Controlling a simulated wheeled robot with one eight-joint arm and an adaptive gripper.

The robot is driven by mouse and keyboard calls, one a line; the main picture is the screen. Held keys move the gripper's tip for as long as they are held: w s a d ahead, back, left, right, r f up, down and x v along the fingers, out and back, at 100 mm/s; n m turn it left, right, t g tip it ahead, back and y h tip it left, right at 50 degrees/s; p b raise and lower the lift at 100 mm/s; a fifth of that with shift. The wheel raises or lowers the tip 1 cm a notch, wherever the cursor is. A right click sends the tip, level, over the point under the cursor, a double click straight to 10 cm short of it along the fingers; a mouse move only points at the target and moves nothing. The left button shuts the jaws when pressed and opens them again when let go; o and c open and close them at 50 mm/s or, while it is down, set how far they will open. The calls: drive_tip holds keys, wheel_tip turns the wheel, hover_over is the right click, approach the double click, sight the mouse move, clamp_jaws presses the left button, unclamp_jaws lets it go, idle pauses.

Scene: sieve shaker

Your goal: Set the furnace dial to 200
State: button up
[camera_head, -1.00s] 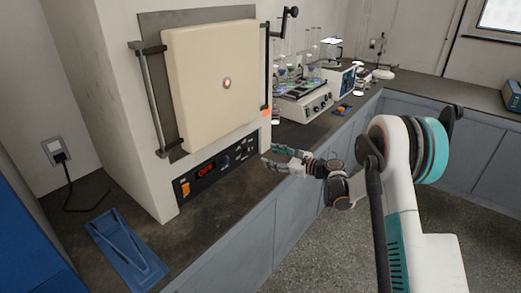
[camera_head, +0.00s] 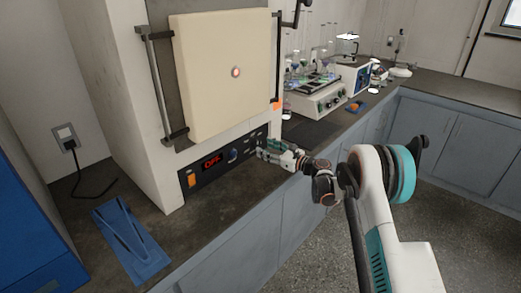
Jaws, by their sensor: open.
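The furnace (camera_head: 145,110) is a large white box with a cream door (camera_head: 225,65). Its black control panel (camera_head: 200,180) runs along the bottom front. The panel has an orange switch (camera_head: 191,181), a red display (camera_head: 212,161) that appears to read OFF, and a round dial (camera_head: 232,155) right of the display. My gripper (camera_head: 263,148) is open at the right part of the panel, to the right of the dial. It covers some small controls there. I cannot tell whether it touches the panel, and the dial's setting is too small to read.
A blue tray with tongs (camera_head: 130,240) lies on the dark counter (camera_head: 225,210) at the front left. A white shaker with glass flasks (camera_head: 318,100) stands at the back right. A power cable (camera_head: 77,180) runs from the wall socket. The counter before the panel is clear.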

sight(258, 144)
drive_tip(key=shift+b+x, duration=0.45)
drive_tip(key=shift+x, duration=1.5)
drive_tip(key=shift+c, duration=0.5)
drive_tip(key=c, duration=1)
